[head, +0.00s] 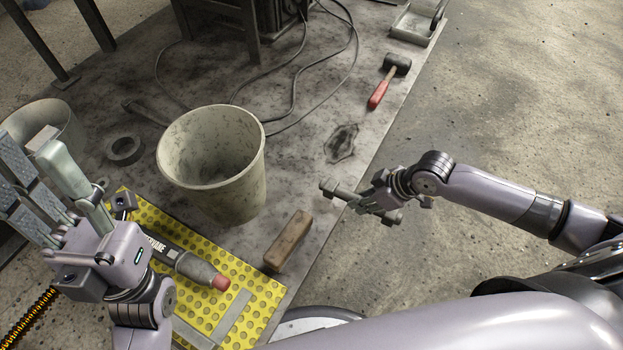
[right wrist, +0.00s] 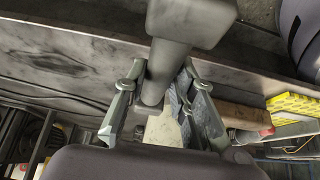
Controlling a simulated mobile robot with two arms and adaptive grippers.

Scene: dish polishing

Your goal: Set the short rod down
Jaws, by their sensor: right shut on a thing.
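The short rod (head: 345,193) is grey, with a thicker end piece, and sits tilted in my right gripper (head: 382,198). The gripper is shut on it, near the right edge of the work surface. In the right wrist view, the rod (right wrist: 165,68) passes between the fingers of my right gripper (right wrist: 158,95), its wide end toward the top.
A yellow studded mat (head: 262,290) carries a dark cylindrical tool (head: 185,262). A wooden block (head: 288,240) lies beside it. A large pale bucket (head: 212,160) stands mid-left. A red-handled mallet (head: 380,92) lies at the right edge. Bare surface shows between bucket and mallet.

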